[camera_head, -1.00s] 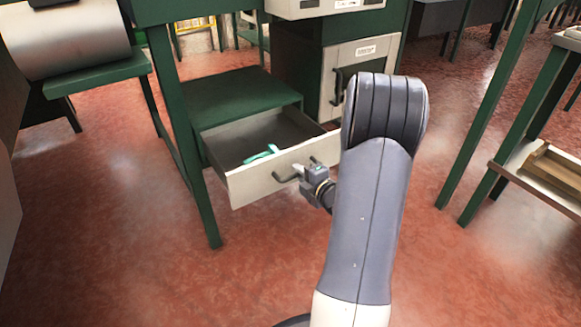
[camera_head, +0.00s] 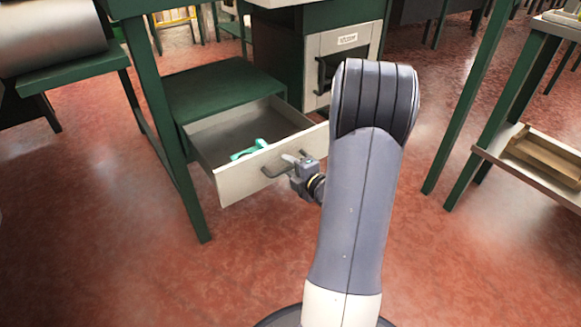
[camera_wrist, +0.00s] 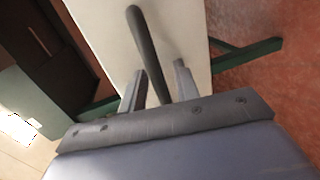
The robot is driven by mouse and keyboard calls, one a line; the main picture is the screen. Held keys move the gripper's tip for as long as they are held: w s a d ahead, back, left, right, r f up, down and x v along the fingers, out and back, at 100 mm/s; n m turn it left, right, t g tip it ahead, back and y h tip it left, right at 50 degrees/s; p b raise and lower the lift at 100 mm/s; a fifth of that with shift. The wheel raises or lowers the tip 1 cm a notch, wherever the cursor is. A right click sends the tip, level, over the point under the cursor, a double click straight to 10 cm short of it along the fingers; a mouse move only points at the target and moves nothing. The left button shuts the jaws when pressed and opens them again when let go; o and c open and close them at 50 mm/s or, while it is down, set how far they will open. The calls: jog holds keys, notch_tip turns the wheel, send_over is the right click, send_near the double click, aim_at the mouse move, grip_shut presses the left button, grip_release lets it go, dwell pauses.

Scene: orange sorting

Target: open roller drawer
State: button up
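The roller drawer (camera_head: 207,141), with a pale front panel (camera_head: 240,181), stands pulled out from its low green cabinet (camera_head: 215,85). Its dark handle (camera_head: 270,172) is on the front and also shows in the wrist view (camera_wrist: 148,45). My gripper (camera_head: 291,161) is at the right part of the handle. In the wrist view, my gripper's fingers (camera_wrist: 159,68) stand apart, with the handle bar between them. Firm contact cannot be seen. A teal item (camera_head: 249,149) lies inside the drawer near its front.
A green table leg (camera_head: 172,150) stands just left of the drawer. A green-framed rack with a wooden tray (camera_head: 545,155) is at the right. The red floor in front of the drawer is clear apart from my arm.

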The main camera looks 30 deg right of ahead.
jog(key=p+v, duration=0.2)
jog(key=v, duration=0.8)
jog(key=shift+s, duration=0.4)
jog(key=shift+w, duration=0.1)
jog(key=shift+b+x, duration=0.9)
jog(key=shift+x, duration=4.65)
jog(key=shift+r, duration=0.15)
jog(key=shift+r, duration=0.1)
